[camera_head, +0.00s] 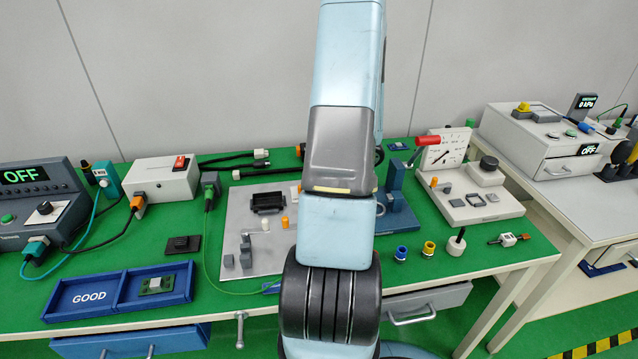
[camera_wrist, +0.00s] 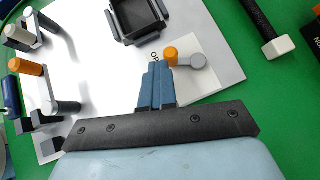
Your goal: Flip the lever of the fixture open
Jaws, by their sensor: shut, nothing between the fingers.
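The fixture is a pale plate (camera_head: 233,225) on the green bench, left of my arm, with a black square nest (camera_head: 268,201). The nest also shows at the top of the wrist view (camera_wrist: 141,18). An orange knob (camera_wrist: 170,54) sits beside a grey round-ended lever part (camera_wrist: 198,62) at the plate's edge. My gripper (camera_wrist: 157,70) is shut and empty, its blue fingertips just below and left of the orange knob. I cannot tell whether they touch. The fingers partly cover printed lettering on the plate. In the head view my arm hides the gripper and part of the fixture.
More posts stand on the plate, including a second orange cylinder (camera_wrist: 24,67) and a white one (camera_wrist: 62,107). A black rod with a white end (camera_wrist: 280,46) lies beyond the plate. A blue GOOD tray (camera_head: 118,313) is at front left. A dial fixture (camera_head: 466,212) stands right of my arm.

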